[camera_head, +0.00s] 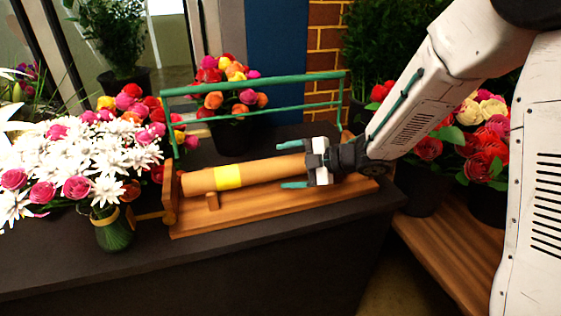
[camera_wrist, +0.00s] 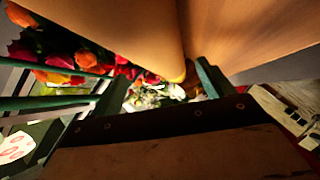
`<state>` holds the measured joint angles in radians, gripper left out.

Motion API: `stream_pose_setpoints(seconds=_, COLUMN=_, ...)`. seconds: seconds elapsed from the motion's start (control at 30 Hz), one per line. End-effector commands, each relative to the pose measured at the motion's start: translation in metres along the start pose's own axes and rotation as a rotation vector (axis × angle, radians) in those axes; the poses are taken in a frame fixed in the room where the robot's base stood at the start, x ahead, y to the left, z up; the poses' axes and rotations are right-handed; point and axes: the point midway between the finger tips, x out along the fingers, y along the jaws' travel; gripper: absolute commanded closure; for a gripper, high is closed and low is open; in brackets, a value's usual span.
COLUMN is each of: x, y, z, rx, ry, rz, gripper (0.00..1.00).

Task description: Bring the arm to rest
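My gripper (camera_head: 291,166) is at the right end of a long tan roll with a yellow band (camera_head: 228,177). Its two teal fingers are spread apart, one on the far side of the roll and one on the near side. The wrist view also shows the fingers of my gripper (camera_wrist: 166,72) apart, with the tan roll (camera_wrist: 125,30) large above them. I cannot tell whether either finger touches the roll. The roll lies level on a wooden stand (camera_head: 250,218) on the dark counter. My arm reaches in from the upper right.
A green rail (camera_head: 255,84) spans the stand's back, close to my gripper. A white and pink bouquet (camera_head: 85,165) stands at left. A pot of mixed flowers (camera_head: 230,90) is behind the rail. Red flowers (camera_head: 480,150) stand by my arm.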

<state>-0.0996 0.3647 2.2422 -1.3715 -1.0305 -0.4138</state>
Motion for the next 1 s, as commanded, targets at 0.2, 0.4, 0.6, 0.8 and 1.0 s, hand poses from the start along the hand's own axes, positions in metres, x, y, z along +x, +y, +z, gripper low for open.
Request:
stream_pose_setpoints(seconds=0.2, x=-0.038, y=0.008, z=-0.004, rx=-0.017, ry=0.002, rz=0.013, gripper=0.2)
stream_pose_setpoints(seconds=0.4, x=-0.058, y=0.013, z=-0.005, rx=-0.023, ry=-0.016, rz=0.023, gripper=0.2)
stream_pose_setpoints(seconds=0.6, x=-0.094, y=0.052, z=0.017, rx=0.048, ry=-0.319, rz=0.121, gripper=0.2)
stream_pose_setpoints(seconds=0.8, x=-0.189, y=0.08, z=0.032, rx=0.319, ry=-0.786, rz=0.312, gripper=0.2)
stream_pose_setpoints(seconds=1.0, x=-0.285, y=0.044, z=0.005, rx=0.742, ry=-1.131, rz=0.464, gripper=0.2)
